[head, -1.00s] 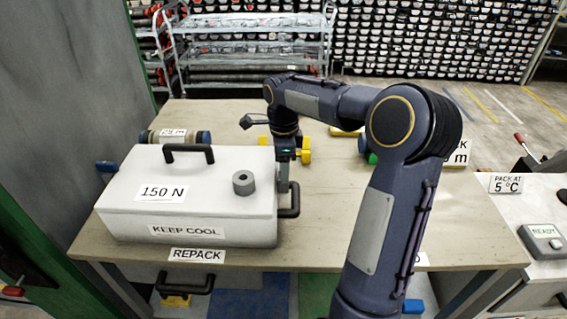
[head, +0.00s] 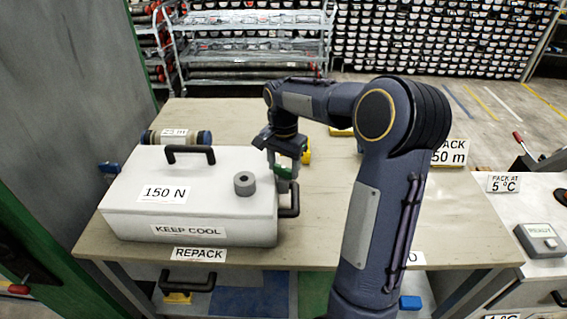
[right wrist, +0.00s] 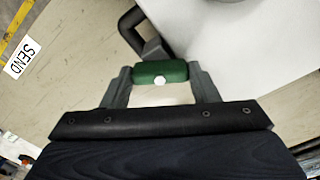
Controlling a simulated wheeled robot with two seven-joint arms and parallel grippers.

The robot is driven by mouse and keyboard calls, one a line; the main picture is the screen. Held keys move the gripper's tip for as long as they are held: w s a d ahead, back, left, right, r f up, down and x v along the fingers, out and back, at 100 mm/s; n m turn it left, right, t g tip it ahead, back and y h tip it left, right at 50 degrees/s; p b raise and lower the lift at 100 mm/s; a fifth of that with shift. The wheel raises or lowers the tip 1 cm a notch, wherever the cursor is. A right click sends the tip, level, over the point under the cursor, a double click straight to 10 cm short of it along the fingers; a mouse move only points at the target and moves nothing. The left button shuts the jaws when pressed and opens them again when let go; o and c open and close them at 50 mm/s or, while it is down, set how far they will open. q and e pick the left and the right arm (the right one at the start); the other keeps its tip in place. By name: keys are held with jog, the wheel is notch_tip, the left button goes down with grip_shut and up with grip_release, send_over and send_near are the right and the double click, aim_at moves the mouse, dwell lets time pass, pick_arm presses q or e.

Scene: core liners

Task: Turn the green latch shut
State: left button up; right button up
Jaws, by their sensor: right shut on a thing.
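The green latch (right wrist: 160,70) is a short rounded bar with a pale bolt head at its middle. It sits at the right side of the white cool box (head: 120,205), beside the box's dark side handle. My right gripper (right wrist: 160,80) is shut on the latch, one finger at each end of it. In the head view the right gripper (head: 283,172) points down at the box's right side, and the latch is mostly hidden between its fingers. The box lid is down, with a grey ring-shaped weight (head: 244,184) on top. My left gripper is not in view.
The box stands on a wooden table (head: 330,225). A roll with blue ends (head: 176,137) lies behind it, and yellow pieces lie behind my gripper. A side bench with a READY box (head: 540,240) is at right. The tabletop right of the box is fairly clear.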

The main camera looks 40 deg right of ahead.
aim_at(283, 167)
jog(key=n, duration=0.5)
jog(key=shift+n+p, duration=0.4)
dwell(0.4)
jog(key=o, duration=1)
jog(key=shift+r, duration=0.1)
notch_tip(283, 167, up, 8)
jog(key=shift+f, duration=0.2)
